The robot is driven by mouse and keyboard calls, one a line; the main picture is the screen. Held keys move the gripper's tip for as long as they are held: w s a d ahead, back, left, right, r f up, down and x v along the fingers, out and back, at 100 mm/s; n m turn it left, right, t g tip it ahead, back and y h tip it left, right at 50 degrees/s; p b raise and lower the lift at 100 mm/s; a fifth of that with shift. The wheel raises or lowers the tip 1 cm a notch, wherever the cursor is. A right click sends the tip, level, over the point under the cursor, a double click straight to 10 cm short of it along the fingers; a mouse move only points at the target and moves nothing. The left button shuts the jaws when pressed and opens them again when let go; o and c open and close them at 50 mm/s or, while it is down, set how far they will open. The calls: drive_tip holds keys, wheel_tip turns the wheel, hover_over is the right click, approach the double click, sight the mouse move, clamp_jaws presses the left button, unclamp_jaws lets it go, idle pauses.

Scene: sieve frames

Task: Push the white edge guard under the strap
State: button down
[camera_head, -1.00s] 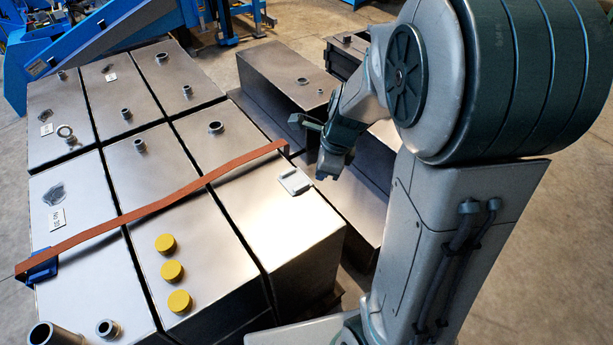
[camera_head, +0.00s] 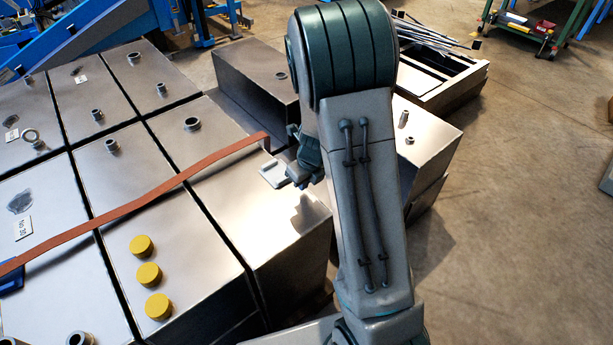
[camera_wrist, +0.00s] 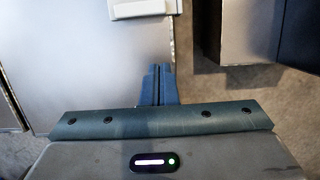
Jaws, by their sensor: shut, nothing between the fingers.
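The white edge guard (camera_head: 272,175) lies flat on the top of a metal box, at its right edge. It sits just on the near side of the orange-brown strap (camera_head: 150,196), with a small gap between them. In the wrist view the guard (camera_wrist: 140,8) is partly cut off by the top edge. My gripper (camera_head: 303,185) is at the guard's right, near side, partly hidden by my arm. In the wrist view my gripper (camera_wrist: 158,69) is shut and empty, its blue fingertips pointing towards the guard with a gap between. The strap is not in the wrist view.
Three yellow caps (camera_head: 148,274) and several metal fittings stand on the box tops. A blue corner piece (camera_head: 12,281) sits under the strap's left end. Lower metal boxes (camera_head: 255,78) stand behind and to the right, across a gap. Open floor lies at the right.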

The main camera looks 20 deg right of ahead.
sight(278, 176)
drive_tip(key=shift+w+a+f, duration=0.2)
drive_tip(key=shift+w+a, duration=0.1)
drive_tip(key=shift+w, duration=0.35)
drive_tip(key=shift+w+a+f, duration=0.2)
drive_tip(key=shift+w+a, duration=0.05)
drive_tip(key=shift+w, duration=0.45)
drive_tip(key=shift+w+a+f, duration=0.2)
drive_tip(key=shift+w+a, duration=0.1)
drive_tip(key=shift+w, duration=0.35)
